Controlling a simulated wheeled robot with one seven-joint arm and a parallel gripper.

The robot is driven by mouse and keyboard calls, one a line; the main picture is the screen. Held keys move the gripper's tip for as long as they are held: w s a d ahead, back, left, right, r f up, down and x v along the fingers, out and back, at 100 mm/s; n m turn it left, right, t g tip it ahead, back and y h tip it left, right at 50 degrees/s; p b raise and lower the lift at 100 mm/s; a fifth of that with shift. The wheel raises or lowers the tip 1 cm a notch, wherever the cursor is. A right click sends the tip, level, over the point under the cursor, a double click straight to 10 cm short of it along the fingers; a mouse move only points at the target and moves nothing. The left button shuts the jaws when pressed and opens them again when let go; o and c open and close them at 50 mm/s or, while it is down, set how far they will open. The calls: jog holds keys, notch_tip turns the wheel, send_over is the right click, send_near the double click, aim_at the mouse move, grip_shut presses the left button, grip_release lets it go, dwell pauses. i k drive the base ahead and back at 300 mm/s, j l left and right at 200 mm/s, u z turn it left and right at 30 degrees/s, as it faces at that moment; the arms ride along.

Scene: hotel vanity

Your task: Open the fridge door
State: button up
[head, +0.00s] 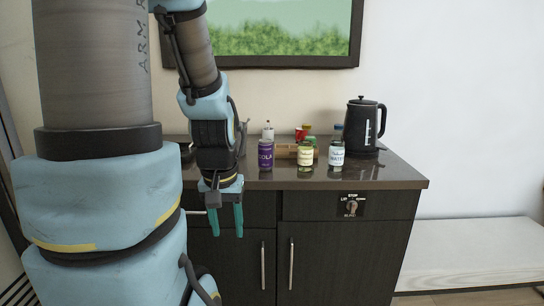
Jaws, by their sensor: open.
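A dark cabinet (340,250) stands ahead under the counter. It has two shut lower doors with vertical metal handles, the left door handle (263,265) and the right door handle (291,263). No separate fridge shows, and I cannot tell which door, if either, is the fridge door. My gripper (226,233) points down with its teal fingers apart and empty. In the picture it overlaps the upper left of the cabinet front, left of and above both handles. My arm hides the cabinet's left part.
The countertop (397,182) holds a purple cola bottle (265,155), a pale bottle (305,158), a water bottle (336,150) and a black kettle (362,125). A white bench (470,255) stands at right.

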aim_at(321, 263)
jog(key=l+u, duration=0.15)
jog(key=u, duration=0.25)
jog(key=l+u, duration=0.2)
jog(key=u, duration=0.25)
jog(key=k+l+u, duration=0.1)
jog(key=u, duration=0.3)
jog(key=l+u, duration=0.15)
jog(key=u, duration=0.25)
jog(key=k+l+u, duration=0.1)
jog(key=u, duration=0.35)
jog(key=k+l+u, duration=0.45)
jog(key=k, duration=0.35)
jog(key=k+u, duration=0.45)
jog(key=k, duration=0.85)
